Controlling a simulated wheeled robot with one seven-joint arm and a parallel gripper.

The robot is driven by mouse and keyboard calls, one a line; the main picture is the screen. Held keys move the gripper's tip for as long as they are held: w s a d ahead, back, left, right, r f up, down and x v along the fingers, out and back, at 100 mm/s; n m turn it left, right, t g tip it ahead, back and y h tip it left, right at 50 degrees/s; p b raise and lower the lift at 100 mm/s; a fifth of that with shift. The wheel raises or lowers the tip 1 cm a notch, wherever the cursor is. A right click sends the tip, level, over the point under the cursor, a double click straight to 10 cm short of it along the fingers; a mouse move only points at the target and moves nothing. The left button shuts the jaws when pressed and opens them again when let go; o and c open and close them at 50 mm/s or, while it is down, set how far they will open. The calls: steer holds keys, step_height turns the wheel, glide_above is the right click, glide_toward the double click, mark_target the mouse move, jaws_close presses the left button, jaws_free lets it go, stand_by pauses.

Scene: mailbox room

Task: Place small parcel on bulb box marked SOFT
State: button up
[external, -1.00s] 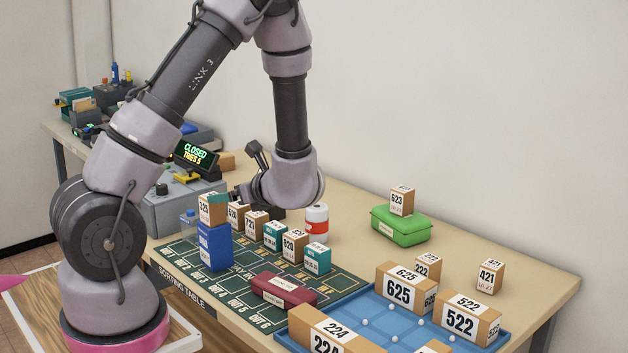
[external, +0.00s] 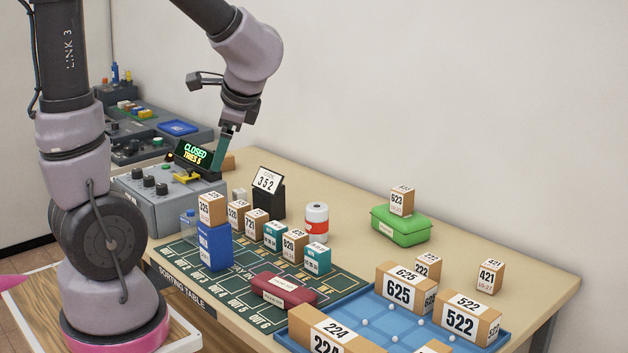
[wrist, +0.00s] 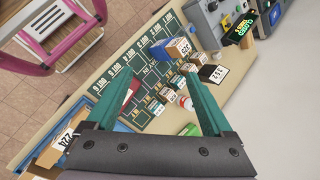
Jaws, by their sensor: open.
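My gripper (external: 224,150) is open and empty, raised above the table's far left part, near the dark CLOSED display. Its two teal fingers (wrist: 163,80) stand apart in the wrist view. Several small numbered parcels stand on the table, such as 720 (external: 238,214), 421 (external: 490,277) and 222 (external: 427,266). Parcel 325 (external: 211,207) sits on an upright blue box (external: 215,249). Parcel 623 (external: 401,201) sits on a green box (external: 400,228). A dark red box (external: 283,291) lies on the green mat with pale labels. I cannot read SOFT on any box.
A black stand (external: 268,199) shows a card reading 352. A white and red roll (external: 316,222) stands right of it. A grey control box (external: 165,198) is at the left. A blue tray (external: 385,325) holds larger parcels. The table's back right is mostly clear.

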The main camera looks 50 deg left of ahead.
steer(key=s+d+r+n+t+h, duration=0.4)
steer(key=s+d+r+t, duration=0.2)
steer(key=r, duration=0.5)
steer(key=shift+d+r+h, duration=0.25)
steer(key=shift+d+h, duration=0.15)
steer(key=shift+d, duration=0.8)
